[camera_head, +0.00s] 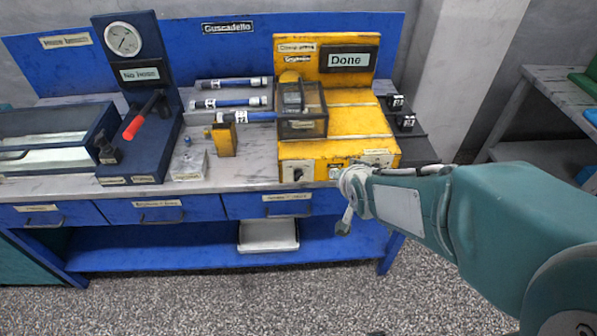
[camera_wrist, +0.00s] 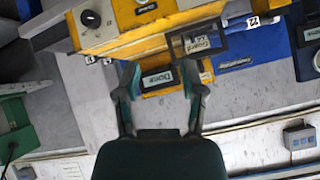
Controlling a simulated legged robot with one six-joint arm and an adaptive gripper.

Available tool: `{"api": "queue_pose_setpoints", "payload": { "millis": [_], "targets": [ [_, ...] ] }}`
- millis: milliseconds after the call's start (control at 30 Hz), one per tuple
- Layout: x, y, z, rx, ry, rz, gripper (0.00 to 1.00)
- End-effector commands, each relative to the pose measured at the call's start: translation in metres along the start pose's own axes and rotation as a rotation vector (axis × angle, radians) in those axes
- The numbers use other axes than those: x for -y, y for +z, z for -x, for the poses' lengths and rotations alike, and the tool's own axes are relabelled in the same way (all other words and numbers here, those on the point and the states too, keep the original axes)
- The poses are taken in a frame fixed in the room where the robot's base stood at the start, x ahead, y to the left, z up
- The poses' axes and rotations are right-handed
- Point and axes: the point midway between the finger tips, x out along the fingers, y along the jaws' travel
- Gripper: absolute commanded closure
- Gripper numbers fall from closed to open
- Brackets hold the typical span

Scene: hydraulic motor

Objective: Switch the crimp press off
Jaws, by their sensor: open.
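The yellow crimp press (camera_head: 360,121) stands on the bench at the centre right, with a display (camera_head: 347,59) reading "Done". A dark knob switch (camera_head: 297,174) on a pale plate sits at the left of its front face; a black knob (camera_wrist: 90,18) on a pale plate also shows at the top left of the wrist view. My gripper (camera_head: 345,205) is in front of the press's front right corner, near the bench edge. In the wrist view my gripper (camera_wrist: 160,72) has its fingers apart and empty, with the "Done" display (camera_wrist: 157,78) seen between them. The switch's setting is too small to read.
A dark transparent guard (camera_head: 302,112) covers part of the press. Several hoses (camera_head: 230,103) lie left of it, beside a small yellow block (camera_head: 224,139). A blue gauge stand with a red lever (camera_head: 134,127) stands further left. Blue drawers (camera_head: 283,205) line the bench front; the floor before it is clear.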

Motion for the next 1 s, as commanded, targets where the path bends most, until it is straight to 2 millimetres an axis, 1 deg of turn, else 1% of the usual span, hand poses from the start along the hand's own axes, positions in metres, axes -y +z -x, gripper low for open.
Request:
{"api": "queue_pose_setpoints", "payload": {
  "millis": [33,100,267,400,533,600,700,867,967,1000],
  "targets": [
    [0.002,0.006,-0.016,-0.012,-0.016,-0.02,0.47],
    [0.005,0.01,-0.034,-0.047,-0.048,-0.055,0.47],
    [0.014,0.025,-0.071,-0.117,-0.132,-0.139,0.47],
    [0.021,0.044,-0.096,-0.169,-0.219,-0.221,0.47],
    [0.026,0.064,-0.112,-0.208,-0.301,-0.303,0.47],
    [0.028,0.073,-0.117,-0.224,-0.341,-0.341,0.47],
    [0.029,0.081,-0.121,-0.241,-0.381,-0.379,0.47],
    [0.032,0.083,-0.124,-0.254,-0.405,-0.401,0.47],
    [0.035,0.08,-0.133,-0.255,-0.407,-0.4,0.47],
    [0.038,0.077,-0.138,-0.255,-0.407,-0.399,0.47]
  ]
}}
